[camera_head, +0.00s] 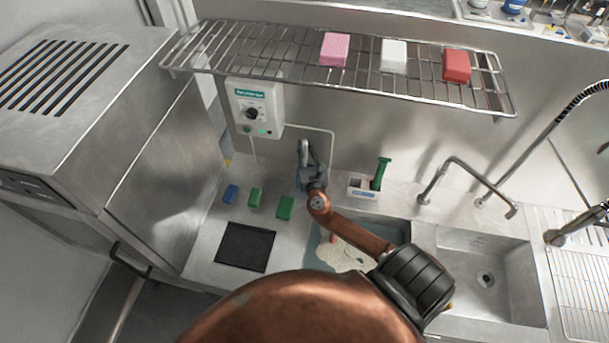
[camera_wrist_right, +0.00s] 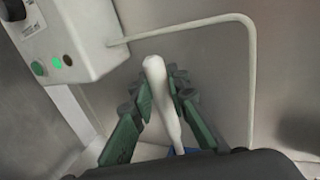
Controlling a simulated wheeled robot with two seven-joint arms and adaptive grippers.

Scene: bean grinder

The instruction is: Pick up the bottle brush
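The bottle brush shows as a smooth white handle (camera_wrist_right: 157,80), upright with a slight tilt, in the right wrist view. The green fingers of my right gripper (camera_wrist_right: 161,98) lie on both sides of the handle and close in on it, with no clear gap. The brush's lower end is hidden behind the gripper. In the head view my right gripper (camera_head: 308,165) is at the back of the counter, near the wall, and its arm covers much of the brush. My left gripper is out of view.
A white-and-grey holder with a green brush (camera_head: 381,173) stands to the right. A wire shelf (camera_head: 285,66) hangs above. A control box (camera_head: 255,108) and its pipe are close by. Sinks lie in front and right.

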